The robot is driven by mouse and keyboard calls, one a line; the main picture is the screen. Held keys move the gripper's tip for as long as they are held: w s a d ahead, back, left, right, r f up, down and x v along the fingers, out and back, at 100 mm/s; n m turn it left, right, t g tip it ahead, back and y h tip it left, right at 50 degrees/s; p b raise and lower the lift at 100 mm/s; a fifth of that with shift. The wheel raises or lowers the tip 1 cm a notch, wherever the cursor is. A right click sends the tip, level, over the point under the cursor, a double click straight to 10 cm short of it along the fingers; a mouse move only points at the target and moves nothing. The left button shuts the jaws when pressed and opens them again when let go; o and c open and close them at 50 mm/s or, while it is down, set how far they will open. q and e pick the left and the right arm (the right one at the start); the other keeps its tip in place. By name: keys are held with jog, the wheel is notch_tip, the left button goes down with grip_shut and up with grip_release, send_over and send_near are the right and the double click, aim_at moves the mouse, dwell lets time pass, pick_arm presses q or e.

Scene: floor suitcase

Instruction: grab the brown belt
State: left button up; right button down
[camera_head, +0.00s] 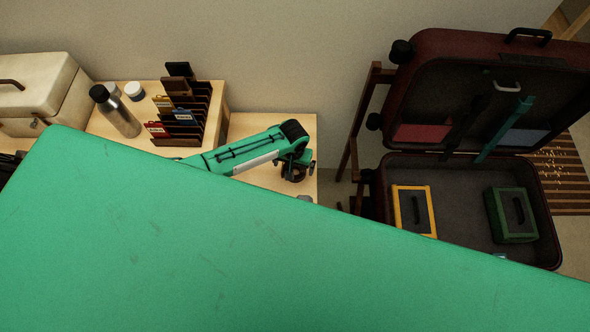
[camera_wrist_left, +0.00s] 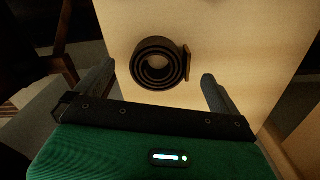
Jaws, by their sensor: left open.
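The brown belt (camera_wrist_left: 157,65) is a dark, rolled coil with a buckle at its right side, lying on the pale wooden surface in the left wrist view. In the head view it shows only as a small dark round shape (camera_head: 292,174) under my left gripper. My left gripper (camera_head: 301,165) is over the right end of the wooden table. In the left wrist view the fingers (camera_wrist_left: 157,88) are spread apart with nothing between them, and the coil lies just beyond the gap, apart from both. My right gripper is not in view.
An open dark red suitcase (camera_head: 555,245) stands at right on a wooden stand, holding a yellow-framed case (camera_head: 398,210) and a green case (camera_head: 513,215). A card rack (camera_head: 205,115), a metal bottle (camera_head: 117,112) and a cream box (camera_head: 35,85) are at left. A large green surface hides the lower head view.

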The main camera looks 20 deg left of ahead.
aim_at(295, 171)
pick_arm(q)
jog(key=shift+d+f, duration=0.15)
jog(key=shift+f, duration=2.35)
jog(key=shift+w, duration=0.1)
jog(key=c, duration=1.1)
jog(key=shift+r, duration=0.1)
